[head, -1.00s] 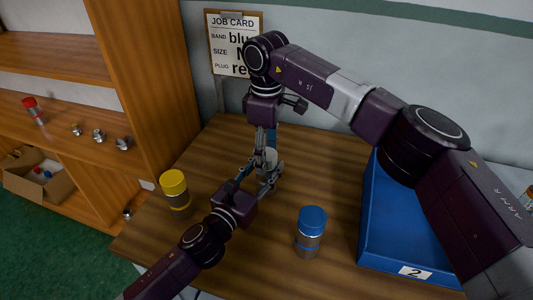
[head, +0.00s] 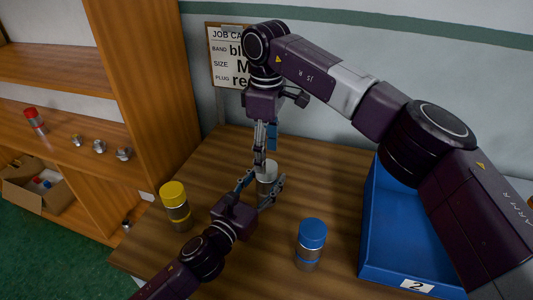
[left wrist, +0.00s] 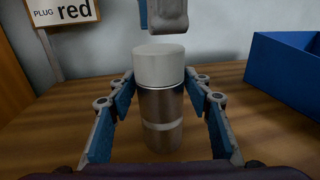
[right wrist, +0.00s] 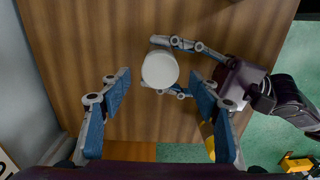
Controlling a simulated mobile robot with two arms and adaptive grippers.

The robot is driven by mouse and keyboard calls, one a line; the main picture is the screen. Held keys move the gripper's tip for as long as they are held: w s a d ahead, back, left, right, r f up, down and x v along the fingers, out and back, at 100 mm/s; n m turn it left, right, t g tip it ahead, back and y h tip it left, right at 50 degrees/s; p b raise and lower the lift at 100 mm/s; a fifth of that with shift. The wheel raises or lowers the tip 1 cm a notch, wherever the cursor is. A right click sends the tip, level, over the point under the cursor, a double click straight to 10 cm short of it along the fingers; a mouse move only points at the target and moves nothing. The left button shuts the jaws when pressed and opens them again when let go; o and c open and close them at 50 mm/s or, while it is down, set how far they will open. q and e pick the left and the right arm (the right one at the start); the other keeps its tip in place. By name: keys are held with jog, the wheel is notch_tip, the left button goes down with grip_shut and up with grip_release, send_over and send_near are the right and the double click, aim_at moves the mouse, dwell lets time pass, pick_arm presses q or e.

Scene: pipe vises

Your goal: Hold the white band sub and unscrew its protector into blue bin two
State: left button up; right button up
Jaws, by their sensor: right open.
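The white band sub is a grey metal cylinder standing upright on the table, with a white band (left wrist: 161,126) round its body. Its white protector (left wrist: 161,66) sits on top and shows from above in the right wrist view (right wrist: 160,70). My left gripper (head: 267,186) has one finger on each side of the sub's body; I cannot tell whether the pads touch it. My right gripper (head: 259,168) is open and empty, pointing down above the protector. Blue bin two (head: 370,240), labelled 2, stands on the right of the table, partly hidden by my right arm.
A yellow-capped sub (head: 174,206) stands left of my left gripper, and a blue-capped sub (head: 310,245) stands between it and the bin. A job card (head: 226,58) hangs on the wall behind. A shelf (head: 60,130) with a red-capped piece and metal fittings stands left.

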pick_arm(q)
jog(key=shift+o, duration=1.2)
jog(key=shift+s, duration=0.15)
